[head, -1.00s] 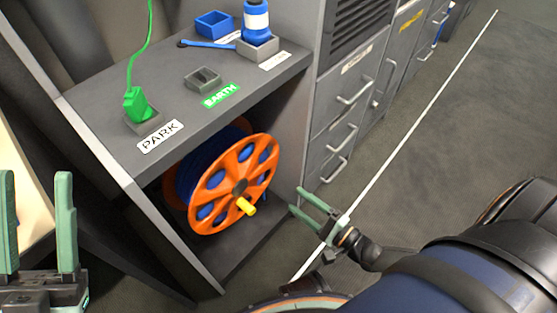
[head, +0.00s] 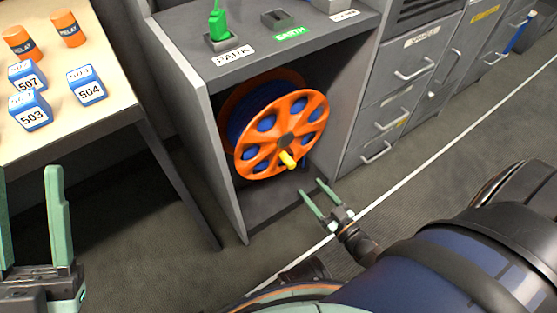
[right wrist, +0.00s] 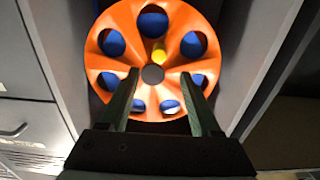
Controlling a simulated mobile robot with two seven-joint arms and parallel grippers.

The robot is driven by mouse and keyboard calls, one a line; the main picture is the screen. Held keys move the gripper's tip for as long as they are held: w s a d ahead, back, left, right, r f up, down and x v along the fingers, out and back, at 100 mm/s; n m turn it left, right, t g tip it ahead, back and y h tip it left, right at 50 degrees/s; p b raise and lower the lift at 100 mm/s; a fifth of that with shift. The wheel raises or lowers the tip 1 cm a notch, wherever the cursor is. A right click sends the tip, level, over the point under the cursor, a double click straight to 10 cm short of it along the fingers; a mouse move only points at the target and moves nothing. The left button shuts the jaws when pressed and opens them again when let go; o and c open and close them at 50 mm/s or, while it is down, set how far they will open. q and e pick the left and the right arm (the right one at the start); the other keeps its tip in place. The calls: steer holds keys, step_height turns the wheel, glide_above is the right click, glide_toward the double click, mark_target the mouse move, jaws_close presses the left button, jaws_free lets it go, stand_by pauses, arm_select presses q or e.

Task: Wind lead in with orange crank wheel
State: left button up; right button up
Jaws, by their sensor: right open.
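The orange crank wheel (head: 256,163) stands upright on the front of a reel, inside the open bay of a grey cabinet. A yellow handle (head: 288,160) sticks out from it, below the hub in the head view. Blue lead is wound behind the wheel and shows through its holes. My right gripper (head: 311,187) is open and empty, to the lower right of the handle in the head view. In the right wrist view it points at the wheel (right wrist: 108,80), with the handle (right wrist: 159,55) just beyond the fingertips. My left gripper (head: 28,185) is open and empty at lower left.
A green plug (head: 217,28) stands in the PARK socket on the cabinet top, beside an EARTH socket (head: 281,19). The cabinet's side walls flank the wheel. A table (head: 100,112) with blue blocks and orange relays stands left. Drawers (head: 405,90) stand right.

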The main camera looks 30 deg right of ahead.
mark_target(293, 167)
steer(key=w+b, duration=0.1)
steer(key=w, duration=0.2)
steer(key=w+b, duration=0.1)
steer(key=w, duration=0.3)
steer(key=w+b, duration=0.1)
steer(key=w, duration=0.3)
steer(key=shift+a+f, duration=0.15)
steer(key=shift+a, duration=0.25)
steer(key=shift+w+b, duration=0.4)
steer(key=shift+w, duration=0.3)
steer(key=shift+c, duration=0.2)
jaws_close()
